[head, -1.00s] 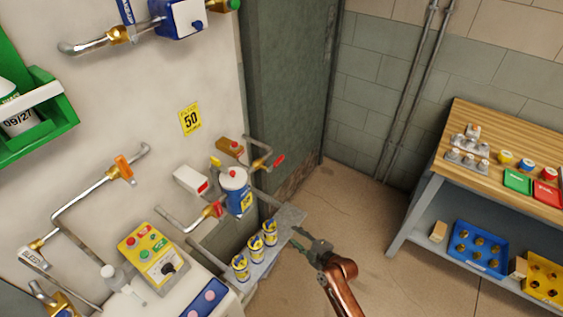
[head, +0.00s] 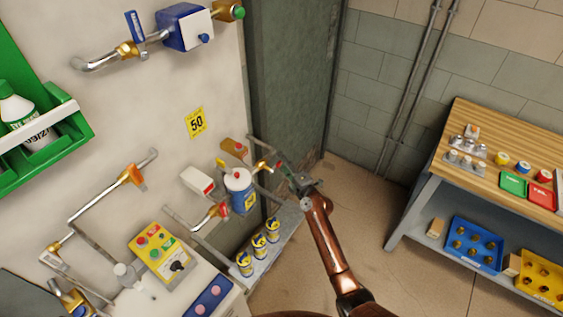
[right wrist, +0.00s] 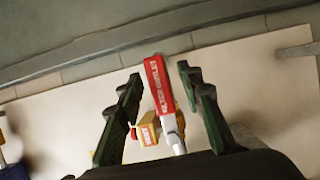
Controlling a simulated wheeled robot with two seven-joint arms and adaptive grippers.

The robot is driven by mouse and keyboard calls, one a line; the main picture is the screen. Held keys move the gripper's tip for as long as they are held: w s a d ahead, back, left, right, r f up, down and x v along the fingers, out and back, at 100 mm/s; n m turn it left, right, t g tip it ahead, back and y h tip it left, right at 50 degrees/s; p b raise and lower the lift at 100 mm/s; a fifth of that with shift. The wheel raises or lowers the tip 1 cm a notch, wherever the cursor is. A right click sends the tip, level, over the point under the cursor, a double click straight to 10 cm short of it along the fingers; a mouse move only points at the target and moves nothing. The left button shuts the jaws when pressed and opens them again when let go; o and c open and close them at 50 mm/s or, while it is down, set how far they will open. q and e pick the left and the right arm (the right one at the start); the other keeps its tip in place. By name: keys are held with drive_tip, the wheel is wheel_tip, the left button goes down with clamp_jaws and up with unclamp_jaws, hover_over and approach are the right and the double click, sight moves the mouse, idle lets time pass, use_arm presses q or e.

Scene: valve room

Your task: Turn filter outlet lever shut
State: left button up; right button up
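The filter (head: 240,190) is a blue and white canister with a red knob on top, mounted on the wall pipes. The brass outlet valve (head: 263,167) is at its upper right. My right gripper (head: 281,169) is open beside this valve and hides its red lever in the head view. In the right wrist view the red lever (right wrist: 159,85), with white lettering too blurred to read surely, lies between the two open green fingers (right wrist: 157,95). My left gripper is out of view.
Another red-handled valve (head: 221,210) is left of the filter. A shelf with several small cans (head: 259,240) is below. A yellow control panel (head: 159,252) is at lower left. A workbench (head: 482,150) stands at right, with clear floor before it.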

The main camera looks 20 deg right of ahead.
drive_tip(key=shift+w, duration=0.2)
clamp_jaws()
idle(0.4)
